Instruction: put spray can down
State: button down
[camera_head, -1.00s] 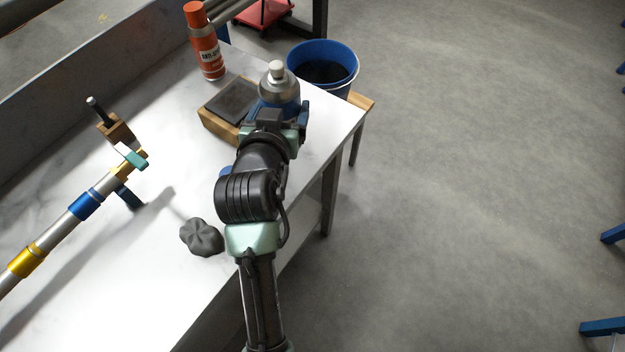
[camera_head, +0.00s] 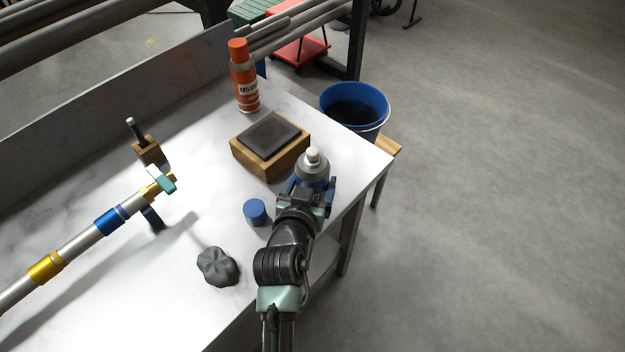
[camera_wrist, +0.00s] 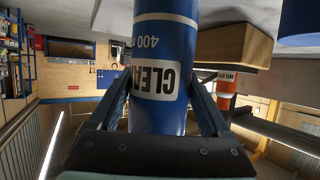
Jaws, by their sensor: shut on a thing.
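The spray can (camera_head: 313,165) has a blue body, a silver shoulder and a white nozzle. It stands roughly upright in my gripper (camera_head: 308,190), near the table's right edge. My gripper is shut on its body, with a finger on each side in the wrist view (camera_wrist: 165,100). There the can's blue body (camera_wrist: 160,60) and white label show upside down. The fingers hide much of the can in the head view. I cannot tell whether its base touches the table (camera_head: 205,205). A loose blue cap (camera_head: 255,211) sits on the table to the left of my gripper.
A wooden block with a dark top (camera_head: 268,150) lies just behind the can. An orange spray can (camera_head: 244,80) stands farther back. A dark lump (camera_head: 217,267) and a clamped pole (camera_head: 85,235) are at left. A blue bucket (camera_head: 355,108) stands beyond the right edge.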

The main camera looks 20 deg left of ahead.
jog(key=shift+f, duration=0.1)
grip_release()
jog(key=shift+s+r, duration=0.15)
jog(key=shift+r, duration=0.05)
jog(key=v, duration=1.1)
jog(key=shift+s+r+b, duration=0.2)
jog(key=shift+s+b, duration=0.1)
jog(key=shift+s, duration=0.05)
